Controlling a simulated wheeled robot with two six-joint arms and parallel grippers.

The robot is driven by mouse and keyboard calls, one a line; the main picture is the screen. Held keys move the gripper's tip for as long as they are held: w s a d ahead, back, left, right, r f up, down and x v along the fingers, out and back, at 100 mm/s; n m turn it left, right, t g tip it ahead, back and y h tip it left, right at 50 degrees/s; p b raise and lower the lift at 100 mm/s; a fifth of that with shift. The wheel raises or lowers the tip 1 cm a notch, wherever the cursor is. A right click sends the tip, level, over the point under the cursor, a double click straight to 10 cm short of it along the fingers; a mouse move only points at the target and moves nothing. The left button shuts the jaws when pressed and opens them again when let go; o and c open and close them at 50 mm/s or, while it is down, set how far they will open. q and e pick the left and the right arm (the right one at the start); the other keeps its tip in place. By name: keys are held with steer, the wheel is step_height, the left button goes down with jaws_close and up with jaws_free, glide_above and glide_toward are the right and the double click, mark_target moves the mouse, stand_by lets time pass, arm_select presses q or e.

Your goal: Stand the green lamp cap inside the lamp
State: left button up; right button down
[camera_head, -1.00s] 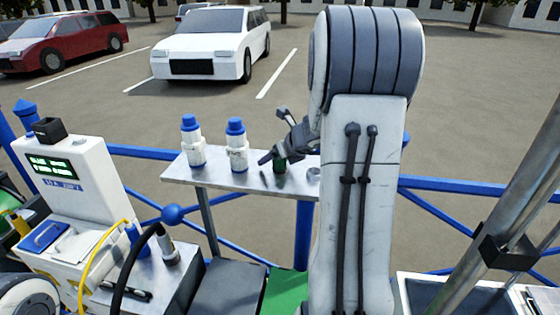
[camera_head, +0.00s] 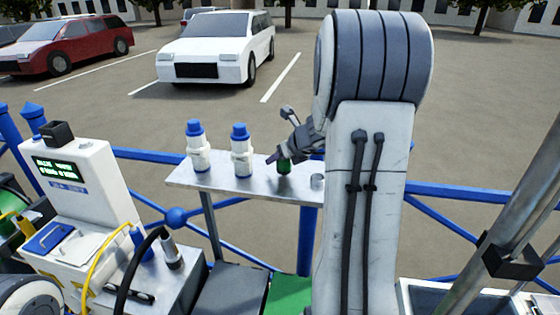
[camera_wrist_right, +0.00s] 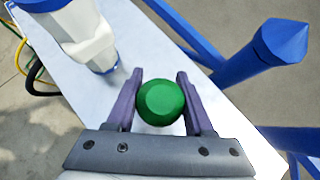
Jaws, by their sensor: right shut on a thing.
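The green lamp cap (camera_head: 285,165) is between the fingers of my right gripper (camera_head: 280,155), just above the metal shelf. In the right wrist view the green cap (camera_wrist_right: 161,102) shows its round top, with a purple finger of my right gripper (camera_wrist_right: 160,104) on each side. My left gripper is not in view.
Two white bottles with blue caps (camera_head: 198,147) (camera_head: 241,151) stand on the narrow shelf (camera_head: 215,177), left of the cap. One bottle (camera_wrist_right: 85,35) shows in the right wrist view. Blue railing runs behind and below. A white machine with a screen (camera_head: 80,180) stands at left.

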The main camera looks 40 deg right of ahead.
step_height(320, 180, up, 2)
steer(key=shift+r+p, duration=0.2)
steer(key=shift+p, duration=0.1)
arm_select(q)
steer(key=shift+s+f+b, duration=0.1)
steer(key=shift+b, duration=0.55)
arm_select(e)
steer(key=s+d+r, duration=0.4)
steer(key=s+r, duration=0.3)
steer(key=s, duration=0.4)
steer(key=shift+s, duration=0.15)
